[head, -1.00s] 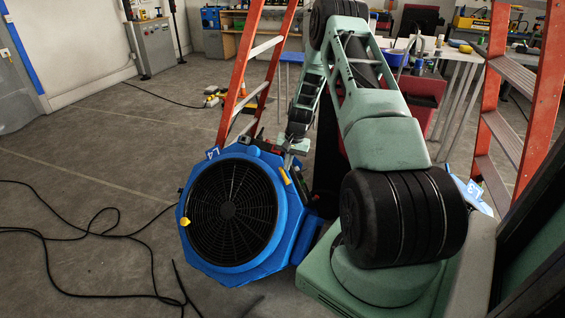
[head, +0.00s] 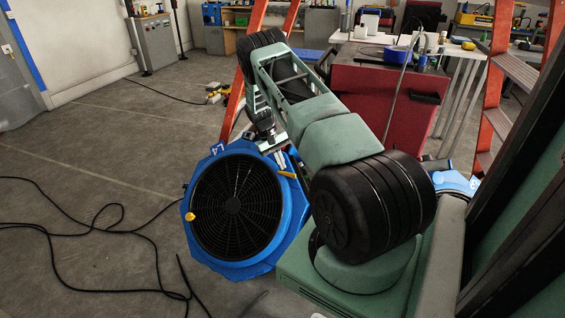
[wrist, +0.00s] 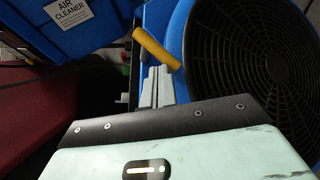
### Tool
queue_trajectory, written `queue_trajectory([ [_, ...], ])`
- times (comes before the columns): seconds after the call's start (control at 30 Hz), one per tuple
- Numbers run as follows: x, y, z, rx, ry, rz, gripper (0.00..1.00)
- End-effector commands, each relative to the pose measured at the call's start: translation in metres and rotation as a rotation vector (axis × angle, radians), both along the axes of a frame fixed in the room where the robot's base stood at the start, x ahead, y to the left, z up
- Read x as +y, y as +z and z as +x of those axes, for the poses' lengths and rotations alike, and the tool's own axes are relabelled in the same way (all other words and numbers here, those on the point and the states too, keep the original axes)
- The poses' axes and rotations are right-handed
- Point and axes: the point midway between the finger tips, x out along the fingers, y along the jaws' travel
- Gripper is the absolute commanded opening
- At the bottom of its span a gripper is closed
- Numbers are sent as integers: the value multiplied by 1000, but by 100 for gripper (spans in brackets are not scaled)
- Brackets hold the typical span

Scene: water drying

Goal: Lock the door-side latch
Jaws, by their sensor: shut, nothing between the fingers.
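A blue air cleaner with a round black grille (head: 235,205) stands on the floor left of my arm. A yellow latch handle (head: 286,174) sits at its upper right edge. In the wrist view this yellow handle (wrist: 157,50) lies slanted beside the grille, just beyond my fingertips. My gripper (wrist: 158,72) is shut and empty, its tips close to the handle's lower side; I cannot tell if they touch. In the head view my gripper (head: 279,154) is small beside the machine's top edge. A second yellow latch (head: 190,216) is on the left rim. The latch catch is not clear.
A blue surface with an AIR CLEANER label (wrist: 72,12) is at the wrist view's upper left. An orange ladder (head: 498,100) stands at right, a red panel (head: 375,100) behind my arm. A black cable (head: 90,228) lies on the floor at left, with open floor beyond.

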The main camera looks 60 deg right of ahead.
Motion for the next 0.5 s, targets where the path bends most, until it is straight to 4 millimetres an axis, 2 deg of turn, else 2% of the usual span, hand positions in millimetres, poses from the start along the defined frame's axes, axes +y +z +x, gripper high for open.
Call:
queue_trajectory([
  [0.3,13,-14,7,196,219,-14,0],
  [0.5,16,-14,7,267,296,-18,0],
])
